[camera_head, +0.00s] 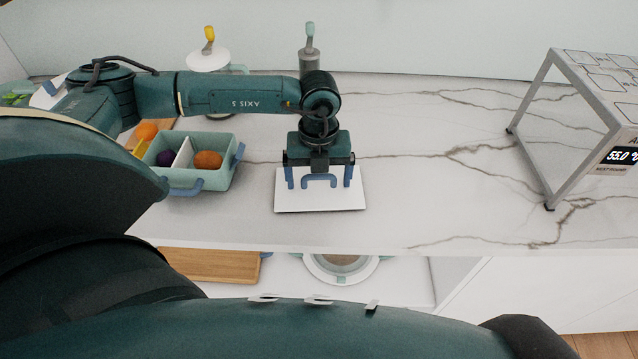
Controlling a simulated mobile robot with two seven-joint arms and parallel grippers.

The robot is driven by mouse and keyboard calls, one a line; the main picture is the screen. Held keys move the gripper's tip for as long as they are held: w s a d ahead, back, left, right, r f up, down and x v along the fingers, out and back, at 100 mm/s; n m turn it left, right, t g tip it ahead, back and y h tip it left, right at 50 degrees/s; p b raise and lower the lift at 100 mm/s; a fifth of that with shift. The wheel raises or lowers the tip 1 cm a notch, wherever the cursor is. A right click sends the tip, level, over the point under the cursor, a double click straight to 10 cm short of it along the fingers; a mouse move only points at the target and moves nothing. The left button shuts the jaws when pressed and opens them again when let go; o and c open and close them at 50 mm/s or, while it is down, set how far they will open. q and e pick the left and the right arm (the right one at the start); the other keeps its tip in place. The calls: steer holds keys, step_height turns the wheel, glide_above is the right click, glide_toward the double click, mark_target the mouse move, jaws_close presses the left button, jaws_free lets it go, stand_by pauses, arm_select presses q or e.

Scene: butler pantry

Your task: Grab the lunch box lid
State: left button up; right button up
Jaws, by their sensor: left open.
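The lunch box lid (320,203) is a flat white panel with a blue handle (319,179) on top. It lies on the marble counter near the middle of the head view. My left gripper (319,184) points down over the lid, its two blue fingers open, one on each side of the handle. I cannot tell whether the fingers touch the lid or handle. The lunch box (205,178) is mint green with blue side handles and stands open to the left of the lid. It holds a purple item, an orange item and a white divider. My right gripper is not in view.
A metal-framed stand with a display (622,155) is at the right. A wooden board (210,264) and a round dish (341,266) sit below. The counter right of the lid is clear.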

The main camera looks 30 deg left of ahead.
arm_select(q)
steer(key=shift+c, duration=0.3)
steer(key=c, duration=1.2)
